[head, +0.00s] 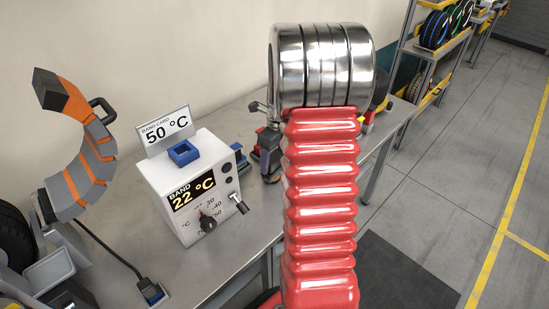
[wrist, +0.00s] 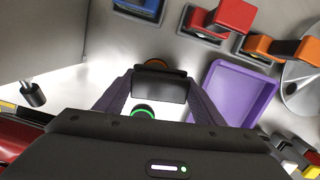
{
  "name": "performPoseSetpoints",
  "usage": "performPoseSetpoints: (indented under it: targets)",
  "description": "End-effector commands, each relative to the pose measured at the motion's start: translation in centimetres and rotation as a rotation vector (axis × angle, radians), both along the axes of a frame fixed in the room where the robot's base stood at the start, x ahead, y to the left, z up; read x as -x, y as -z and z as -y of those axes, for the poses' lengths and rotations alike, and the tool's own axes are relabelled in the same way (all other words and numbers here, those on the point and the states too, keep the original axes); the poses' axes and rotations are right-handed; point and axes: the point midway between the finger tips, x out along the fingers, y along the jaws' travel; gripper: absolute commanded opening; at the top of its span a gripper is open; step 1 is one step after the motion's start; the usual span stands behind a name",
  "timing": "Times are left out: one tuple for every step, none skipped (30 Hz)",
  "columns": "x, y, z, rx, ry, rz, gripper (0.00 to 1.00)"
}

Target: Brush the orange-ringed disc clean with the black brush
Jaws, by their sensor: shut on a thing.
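My gripper (wrist: 161,84) is shut on a dark block, which looks like the black brush (wrist: 160,91), between its two purple-grey fingers in the wrist view. Just beyond the brush, an orange rim (wrist: 156,62) shows, probably that of the orange-ringed disc. The brush hides most of it. I cannot tell whether the brush touches it. A green ring (wrist: 144,110) shows on the near side of the brush, partly covered. In the head view my own arm hides the gripper, and I cannot make out the brush or the disc there.
A purple tray (wrist: 236,91) lies right of the gripper, with red (wrist: 232,17) and orange (wrist: 288,47) blocks beyond it. In the head view, a white control box (head: 193,185) reading 22 °C and an orange-grey curved band (head: 80,165) stand on the grey bench (head: 185,272).

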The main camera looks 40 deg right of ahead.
Motion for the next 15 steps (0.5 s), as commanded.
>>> performPoseSetpoints:
  targets:
    - [0.04,0.06,-0.08,-0.002,0.000,-0.001,0.39]
    - [0.04,0.06,-0.08,-0.002,0.000,-0.001,0.39]
    - [0.04,0.06,-0.11,-0.003,0.000,-0.002,0.39]
    - [0.05,0.07,-0.14,-0.003,0.000,-0.002,0.39]
    - [0.05,0.06,-0.19,-0.003,0.000,-0.002,0.39]
    - [0.05,0.07,-0.29,-0.002,-0.001,-0.002,0.39]
    - [0.06,0.07,-0.38,-0.002,-0.001,-0.002,0.39]
    - [0.06,0.07,-0.46,-0.002,-0.001,-0.002,0.39]
    - [0.08,0.07,-0.59,-0.002,-0.001,-0.002,0.39]
    - [0.07,0.05,-0.68,-0.002,-0.001,-0.002,0.39]
    - [0.07,0.05,-0.76,-0.002,-0.001,-0.002,0.39]
    - [0.07,0.04,-0.84,-0.002,-0.001,-0.002,0.39]
    - [0.06,0.03,-0.88,-0.003,-0.001,-0.001,0.39]
    - [0.06,0.03,-0.90,-0.003,-0.001,-0.001,0.39]
    - [0.06,0.03,-0.91,-0.003,-0.001,-0.001,0.39]
